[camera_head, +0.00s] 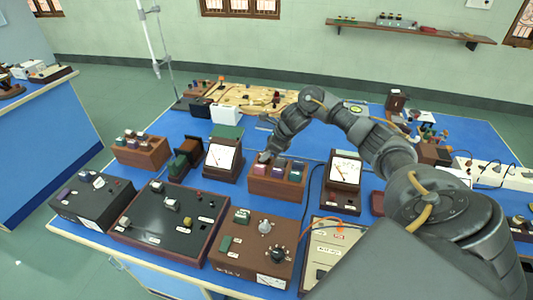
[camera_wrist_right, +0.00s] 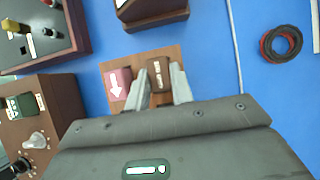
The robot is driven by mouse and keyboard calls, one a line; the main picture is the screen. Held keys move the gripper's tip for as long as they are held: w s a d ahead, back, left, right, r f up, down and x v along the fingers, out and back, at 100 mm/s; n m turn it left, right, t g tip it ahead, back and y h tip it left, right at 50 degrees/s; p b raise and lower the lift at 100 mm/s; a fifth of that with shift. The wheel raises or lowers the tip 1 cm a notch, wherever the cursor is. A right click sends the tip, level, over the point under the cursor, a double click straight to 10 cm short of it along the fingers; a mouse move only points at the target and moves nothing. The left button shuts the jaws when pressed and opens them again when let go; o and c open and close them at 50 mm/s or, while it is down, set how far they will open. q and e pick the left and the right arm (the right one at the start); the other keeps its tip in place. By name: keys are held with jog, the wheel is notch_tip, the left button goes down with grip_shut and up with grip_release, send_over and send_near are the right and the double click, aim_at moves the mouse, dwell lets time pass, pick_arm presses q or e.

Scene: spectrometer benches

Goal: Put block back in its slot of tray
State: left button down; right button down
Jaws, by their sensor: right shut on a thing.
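The wooden tray (camera_head: 275,188) stands in the middle of the blue bench with several coloured blocks in its top. In the right wrist view the tray (camera_wrist_right: 141,58) is seen from above, with a pink block (camera_wrist_right: 117,84) marked with a white arrow. My right gripper (camera_head: 265,156) reaches down at the tray's left rear. In the wrist view my right gripper (camera_wrist_right: 160,82) is shut on a brown block (camera_wrist_right: 157,72) with a pale label, beside the pink block. I cannot tell whether the brown block is seated or just above the tray. My left gripper is not in view.
A second wooden block holder (camera_head: 141,152) stands to the left. Meters (camera_head: 222,158) and (camera_head: 344,180) flank the tray, and control boxes (camera_head: 172,222) line the front edge. A red and black cable coil (camera_wrist_right: 281,43) lies on the bench.

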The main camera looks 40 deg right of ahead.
jog(key=c, duration=1.1)
grip_release()
jog(key=shift+c, duration=0.2)
jog(key=shift+r, duration=0.1)
jog(key=shift+s+d+r, duration=0.15)
jog(key=shift+d+r, duration=0.05)
jog(key=shift+r, duration=0.05)
jog(key=b+v, duration=0.1)
jog(key=v, duration=0.9)
